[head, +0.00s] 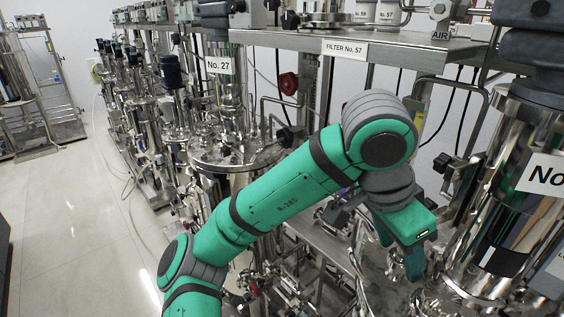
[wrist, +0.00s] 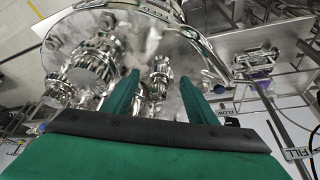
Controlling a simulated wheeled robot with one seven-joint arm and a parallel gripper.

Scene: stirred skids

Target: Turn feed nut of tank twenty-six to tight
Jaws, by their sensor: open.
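My gripper (head: 404,256) points down beside the tank at the right edge in the head view. In the wrist view its two green fingers (wrist: 158,80) are apart. A shiny metal fitting (wrist: 160,72) stands between and just beyond the fingertips, with no clear contact. It rises from a round steel tank lid (wrist: 205,65). I cannot tell for sure whether it is the feed nut. In the head view the steel tank (head: 490,215) at right has a sign (head: 545,176) reading "No", its number cut off.
A larger clamped fitting (wrist: 92,68) is left of the fingers. Tank No. 27 (head: 228,120) stands behind my arm, under a steel shelf (head: 390,48). The floor (head: 85,220) at left is clear.

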